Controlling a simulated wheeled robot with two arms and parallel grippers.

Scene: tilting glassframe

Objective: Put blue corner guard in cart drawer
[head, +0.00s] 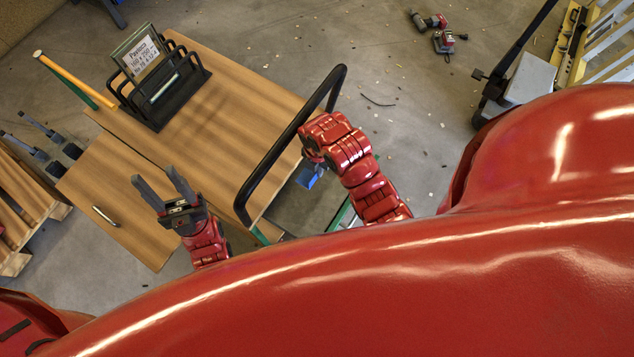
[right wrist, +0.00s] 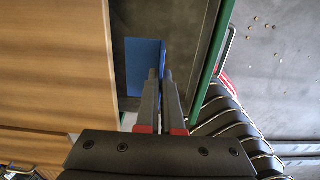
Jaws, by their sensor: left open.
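The blue corner guard (head: 309,176) shows in the head view below my right arm, beside the cart's black push bar. In the right wrist view the corner guard (right wrist: 143,66) is at the fingertips of my right gripper (right wrist: 160,76), whose fingers are close together on its edge. My right arm hides these fingers in the head view. I cannot tell how far the drawer is open.
A black rack (head: 160,95) with a framed sign (head: 140,55) stands on the cart top. The black push bar (head: 290,135) rises near my right arm. A pallet (head: 22,215) lies at left. Red power tools (head: 440,35) lie on the floor.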

